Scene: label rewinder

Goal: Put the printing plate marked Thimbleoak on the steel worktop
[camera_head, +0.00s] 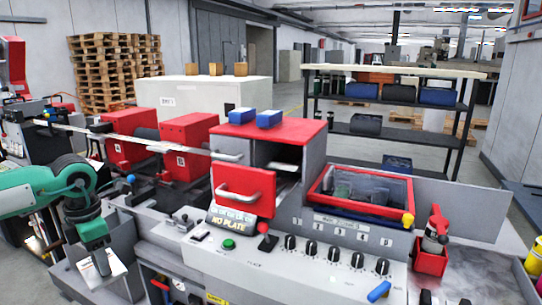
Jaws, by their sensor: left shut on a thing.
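My left gripper (103,262), on a green and grey arm from the left, points down over a grey bin (122,228) at the lower left. It is shut on a thin, pale, flat piece (92,274) that shows around its fingertips. No Thimbleoak marking is readable on it, so I cannot tell whether it is that printing plate. A shiny grey surface (472,268) at the lower right looks like the steel worktop. A display (231,223) on the machine reads "NO PLATE". My right gripper is not in view.
A red-topped cabinet (270,127) has its red front (245,188) swung or pulled out. A control panel (300,272) with several black knobs lies in front.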

